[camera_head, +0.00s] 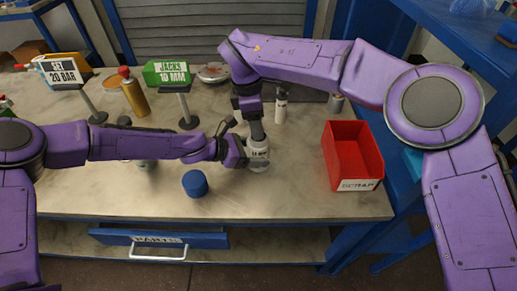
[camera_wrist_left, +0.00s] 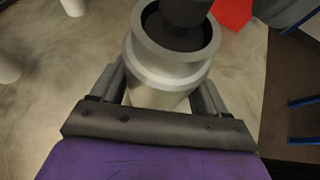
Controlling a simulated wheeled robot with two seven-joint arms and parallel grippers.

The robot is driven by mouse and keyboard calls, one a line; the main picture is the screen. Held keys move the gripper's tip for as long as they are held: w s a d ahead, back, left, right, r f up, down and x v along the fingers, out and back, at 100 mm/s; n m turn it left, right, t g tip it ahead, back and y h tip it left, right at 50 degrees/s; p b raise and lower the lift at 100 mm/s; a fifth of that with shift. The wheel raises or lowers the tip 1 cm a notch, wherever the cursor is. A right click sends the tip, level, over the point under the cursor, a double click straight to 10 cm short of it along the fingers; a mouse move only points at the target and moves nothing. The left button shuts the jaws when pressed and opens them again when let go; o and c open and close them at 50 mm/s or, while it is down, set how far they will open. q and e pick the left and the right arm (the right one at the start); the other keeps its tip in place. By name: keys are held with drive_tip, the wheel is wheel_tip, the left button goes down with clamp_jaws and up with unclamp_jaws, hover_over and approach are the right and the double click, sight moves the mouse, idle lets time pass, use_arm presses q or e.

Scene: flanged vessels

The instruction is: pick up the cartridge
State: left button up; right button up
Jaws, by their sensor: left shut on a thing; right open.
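A pale flanged vessel (camera_head: 258,158) stands on the bench, and its grey open rim fills the middle of the left wrist view (camera_wrist_left: 150,66). My left gripper (camera_head: 246,157) is shut on the vessel's side, with a finger on each side of it. A dark cylinder (camera_wrist_left: 186,12), which looks like the cartridge, stands up out of the vessel's mouth; it also shows in the head view (camera_head: 256,128). My right gripper (camera_head: 248,104) is open, pointing down over the top of the dark cylinder. Whether its fingers touch the cylinder is hidden. A blue cap (camera_head: 195,184) lies in front, to the left.
A red SCRAP bin (camera_head: 352,150) stands at the right. A white bottle (camera_head: 281,108) is behind the vessel. A gold bottle (camera_head: 133,94), a green JACKS 10 MM sign (camera_head: 166,73) and a SET 20 BAR sign (camera_head: 62,72) stand at the left. The front bench around the cap is clear.

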wheel_tip(320, 180, down, 2)
drive_tip(key=shift+d, duration=0.15)
clamp_jaws()
drive_tip(key=shift+r, duration=0.1)
